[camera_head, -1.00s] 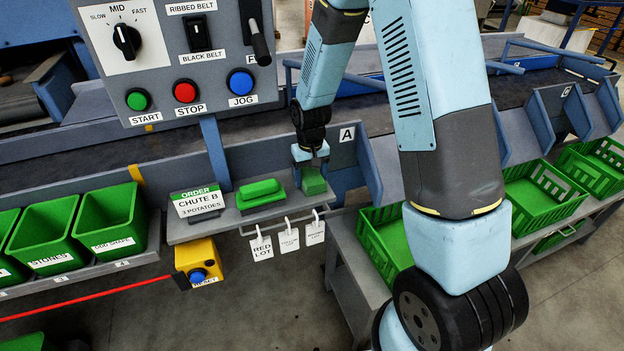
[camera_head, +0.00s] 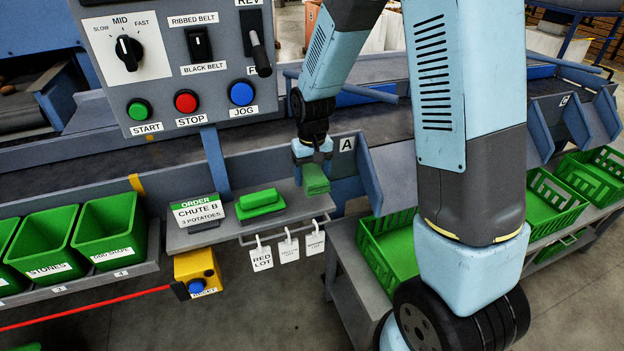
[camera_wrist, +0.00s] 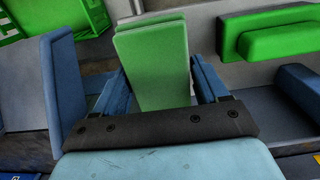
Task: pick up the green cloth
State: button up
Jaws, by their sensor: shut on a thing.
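The green cloth (camera_head: 315,180) is a small folded pad held at the tip of my gripper (camera_head: 312,160). My gripper is shut on it, and the cloth hangs below the fingers just above the right end of the grey shelf (camera_head: 290,205). In the wrist view the cloth (camera_wrist: 155,60) stands between the two blue fingers, its folded layers showing at the top edge. In the head view the fingers hide its upper part.
White tags (camera_head: 288,250) hang from a rail below. Chute A's blue divider (camera_head: 368,175) is close on the right. Green crates (camera_head: 390,245) stand lower right.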

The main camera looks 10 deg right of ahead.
jog(key=s+r, duration=0.6)
jog(key=s, duration=0.5)
jog(key=shift+r, duration=0.2)
jog(key=o, duration=0.5)
jog(key=shift+c, duration=1.4)
